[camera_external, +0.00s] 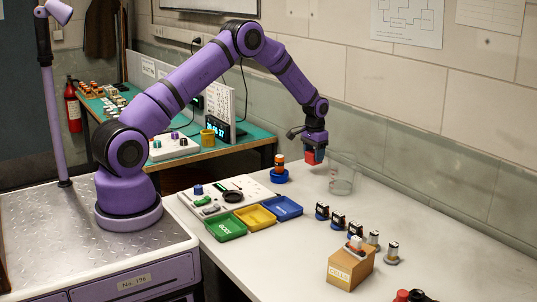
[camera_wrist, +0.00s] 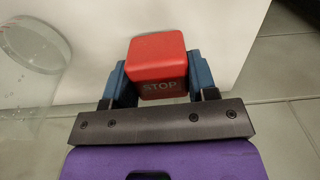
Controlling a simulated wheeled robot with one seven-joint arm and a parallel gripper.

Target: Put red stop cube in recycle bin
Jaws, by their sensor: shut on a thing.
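The red cube (camera_wrist: 157,66) marked STOP is between the two blue fingers of my gripper (camera_wrist: 160,78) in the wrist view. My gripper is shut on it. In the external view, my gripper (camera_external: 314,150) points down and holds the red cube (camera_external: 310,158) above the far part of the white table. A clear round container (camera_external: 342,180) stands just right of the cube in the external view; its rim also shows at the upper left of the wrist view (camera_wrist: 32,62). No recycle label is readable on it, so I cannot tell whether it is the recycle bin.
Green (camera_external: 224,227), yellow (camera_external: 255,216) and blue (camera_external: 283,207) trays lie left of centre. An orange-and-black item on a blue base (camera_external: 280,170) stands near my gripper. A cardboard box (camera_external: 350,268) and several small parts stand to the right. The wall is close behind.

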